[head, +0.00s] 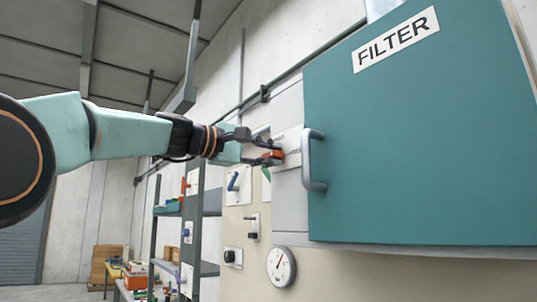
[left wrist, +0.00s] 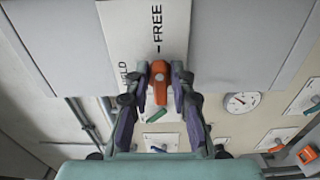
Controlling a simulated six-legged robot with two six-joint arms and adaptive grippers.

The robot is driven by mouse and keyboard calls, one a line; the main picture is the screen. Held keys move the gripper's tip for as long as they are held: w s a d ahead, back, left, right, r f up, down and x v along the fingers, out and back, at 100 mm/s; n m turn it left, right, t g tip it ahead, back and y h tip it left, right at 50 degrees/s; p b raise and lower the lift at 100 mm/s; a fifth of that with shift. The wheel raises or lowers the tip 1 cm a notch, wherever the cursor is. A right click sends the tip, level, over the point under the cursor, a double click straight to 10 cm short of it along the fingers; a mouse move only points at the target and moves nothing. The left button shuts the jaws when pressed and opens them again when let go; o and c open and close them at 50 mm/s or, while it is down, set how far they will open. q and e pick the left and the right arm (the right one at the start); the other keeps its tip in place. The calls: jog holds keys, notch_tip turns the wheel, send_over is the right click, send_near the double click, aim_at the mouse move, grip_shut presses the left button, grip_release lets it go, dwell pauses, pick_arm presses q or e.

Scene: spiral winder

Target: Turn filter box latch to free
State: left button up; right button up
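The filter box latch is a small orange lever (left wrist: 160,84) on a pale plate (left wrist: 140,30) marked FREE and, partly hidden by a finger, HELD. In the left wrist view the lever lies in line with the FREE mark. My left gripper (left wrist: 161,84) has one finger close on each side of the lever and appears shut on it. In the head view, this gripper (head: 268,150) reaches the latch (head: 278,154) from the left, and its fingers partly cover it. The teal filter box door (head: 420,140), with a grey handle, stands to the right. My right gripper is not in view.
The grey door handle (head: 314,160) juts out just right of the latch. A dial gauge (head: 281,267) and a lever with a black grip (head: 252,228) are on the panel below. A shelf rack (head: 197,215) stands to the left.

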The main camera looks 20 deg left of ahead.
pick_arm(q)
jog(key=shift+o, duration=1)
jog(key=v, duration=0.7)
jog(key=shift+s+a, duration=0.15)
jog(key=shift+s, duration=0.05)
jog(key=shift+w, duration=0.1)
